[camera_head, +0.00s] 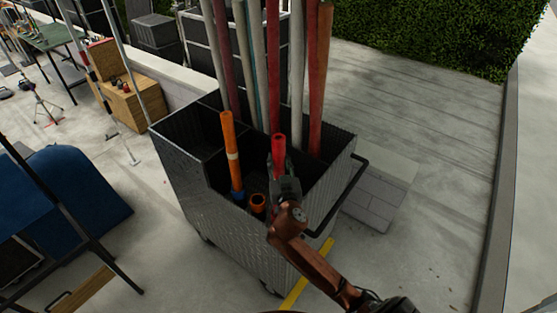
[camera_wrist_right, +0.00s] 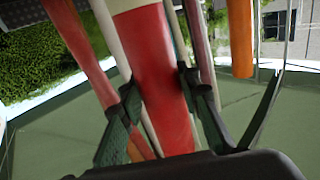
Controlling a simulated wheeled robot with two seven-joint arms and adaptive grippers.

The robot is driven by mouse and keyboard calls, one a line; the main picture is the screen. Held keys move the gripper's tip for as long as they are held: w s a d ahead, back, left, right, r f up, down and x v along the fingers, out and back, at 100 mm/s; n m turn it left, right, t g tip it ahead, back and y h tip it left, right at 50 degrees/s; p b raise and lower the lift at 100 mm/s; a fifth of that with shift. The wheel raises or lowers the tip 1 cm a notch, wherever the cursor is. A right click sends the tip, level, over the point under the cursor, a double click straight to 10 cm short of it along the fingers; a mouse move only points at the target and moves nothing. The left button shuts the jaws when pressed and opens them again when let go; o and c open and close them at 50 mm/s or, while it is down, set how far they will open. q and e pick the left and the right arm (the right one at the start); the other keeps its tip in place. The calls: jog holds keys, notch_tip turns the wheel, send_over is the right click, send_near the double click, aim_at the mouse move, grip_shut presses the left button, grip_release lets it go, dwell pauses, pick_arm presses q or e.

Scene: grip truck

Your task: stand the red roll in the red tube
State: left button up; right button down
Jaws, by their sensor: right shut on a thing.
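My right gripper (camera_head: 283,180) is shut on the red roll (camera_head: 278,150), which stands close to upright over the front right part of the cart. In the right wrist view the red roll (camera_wrist_right: 160,75) lies between the two dark green fingers (camera_wrist_right: 160,90) and has a pale band near the top of the picture. I cannot tell whether the roll's lower end is inside anything. My left gripper is not in view.
The dark cart (camera_head: 245,240) has compartments. Several tall rolls (camera_head: 297,70) stand behind. A handle (camera_head: 345,200) juts out at the right.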

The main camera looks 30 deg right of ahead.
jog(key=shift+f+b, duration=0.3)
dwell(0.6)
jog(key=c, duration=1.4)
grip_release()
jog(key=shift+o, duration=0.2)
jog(key=shift+f, duration=0.1)
jog(key=v, duration=1.2)
jog(key=shift+a, duration=0.1)
